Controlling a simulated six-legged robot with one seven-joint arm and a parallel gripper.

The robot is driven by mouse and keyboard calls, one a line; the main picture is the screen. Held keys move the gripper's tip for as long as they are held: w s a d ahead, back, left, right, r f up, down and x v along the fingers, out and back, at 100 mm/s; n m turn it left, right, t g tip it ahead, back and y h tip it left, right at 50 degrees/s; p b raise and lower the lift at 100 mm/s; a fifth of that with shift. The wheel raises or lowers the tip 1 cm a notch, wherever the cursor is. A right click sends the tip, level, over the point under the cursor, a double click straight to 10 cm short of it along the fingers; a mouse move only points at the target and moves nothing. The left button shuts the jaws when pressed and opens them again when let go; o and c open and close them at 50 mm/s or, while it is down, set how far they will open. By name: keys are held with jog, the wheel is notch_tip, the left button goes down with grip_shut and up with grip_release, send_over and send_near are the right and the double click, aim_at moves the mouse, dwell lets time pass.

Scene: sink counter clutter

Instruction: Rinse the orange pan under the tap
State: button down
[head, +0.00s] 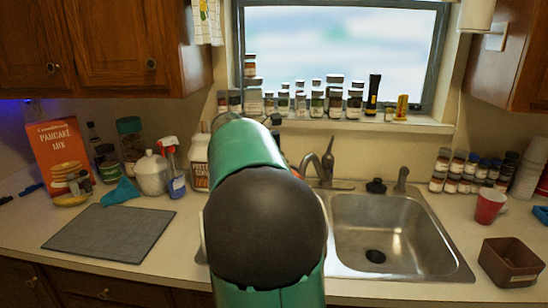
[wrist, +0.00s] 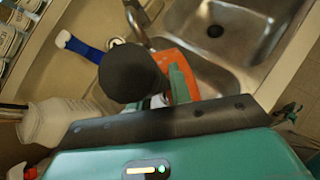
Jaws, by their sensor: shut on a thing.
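The orange pan (wrist: 185,66) shows only in part in the wrist view, as an orange piece beside the sink basins. A dark round shape and my gripper cover the rest of it. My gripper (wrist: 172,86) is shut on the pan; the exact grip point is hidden. The tap (head: 325,167) stands behind the sink (head: 398,235) in the head view. It also shows near the top of the wrist view (wrist: 138,22), beyond the pan. In the head view my arm hides my gripper, the pan and the left part of the sink.
Spice jars (head: 316,103) line the window sill. A grey mat (head: 110,232), a spray bottle (head: 172,168) and a white jug (head: 199,160) are left of my arm. A red cup (head: 489,207) and a brown container (head: 511,262) stand right. The right basin looks empty.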

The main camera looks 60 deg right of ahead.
jog(key=shift+s+a+r, duration=0.1)
jog(key=shift+s+r, duration=0.1)
jog(key=shift+s, duration=0.3)
jog(key=shift+s+a+r, duration=0.1)
jog(key=shift+s+r, duration=0.05)
jog(key=shift+s, duration=0.3)
jog(key=shift+s+d+f+m+t, duration=0.1)
jog(key=shift+s+f+m+t, duration=0.15)
jog(key=shift+s+m+t, duration=0.2)
jog(key=s+f+m+t, duration=0.2)
jog(key=s+f+t, duration=0.15)
jog(key=s, duration=0.45)
jog(key=s+f+m+t+h, duration=0.1)
jog(key=s+f+m+t, duration=0.1)
jog(key=f, duration=0.5)
jog(key=s+a+f+m+t+h, duration=0.1)
jog(key=s+f+m+t+h, duration=0.1)
jog(key=f, duration=0.5)
jog(key=shift+s+m+t, duration=0.75)
jog(key=shift+s+t, duration=0.15)
jog(key=shift+s, duration=0.35)
